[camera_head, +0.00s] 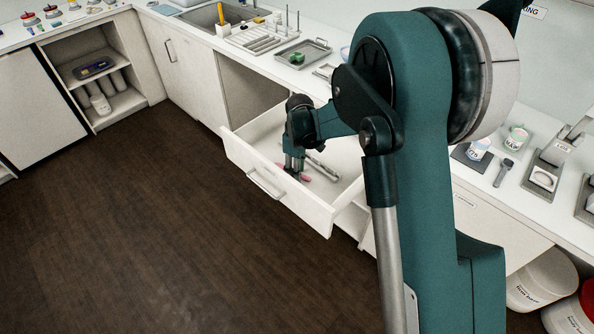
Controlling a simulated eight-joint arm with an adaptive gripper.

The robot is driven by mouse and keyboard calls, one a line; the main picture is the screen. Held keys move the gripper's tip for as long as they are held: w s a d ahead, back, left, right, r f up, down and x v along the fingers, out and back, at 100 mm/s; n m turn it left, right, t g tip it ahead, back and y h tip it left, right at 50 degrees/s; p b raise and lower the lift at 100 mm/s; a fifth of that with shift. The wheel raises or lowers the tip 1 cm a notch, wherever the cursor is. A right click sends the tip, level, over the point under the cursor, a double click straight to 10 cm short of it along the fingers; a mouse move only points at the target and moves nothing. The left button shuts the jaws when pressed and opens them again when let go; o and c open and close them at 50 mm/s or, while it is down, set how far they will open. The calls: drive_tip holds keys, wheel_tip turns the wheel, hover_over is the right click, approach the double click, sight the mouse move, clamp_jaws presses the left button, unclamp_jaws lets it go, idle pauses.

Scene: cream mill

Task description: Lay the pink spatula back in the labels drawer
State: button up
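An open white drawer (297,205) is pulled out from the counter on the right; I cannot read a label on it. My gripper (293,171) points down inside it, near its front. A pink thing, likely the spatula (305,178), shows low in the drawer on both sides of my fingers. My fingers hide its middle. I cannot tell whether they are shut on it or whether it touches the drawer floor.
A grey metal tool (322,170) lies in the drawer to the right of my gripper. The counter above holds a sink (215,17), a rack (262,38) and a tray (303,53). Open dark floor (130,220) lies left of the drawer.

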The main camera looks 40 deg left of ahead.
drive_tip(key=shift+r, duration=0.1)
wheel_tip(320, 180, up, 12)
drive_tip(key=shift+d, duration=0.15)
idle(0.7)
idle(1.1)
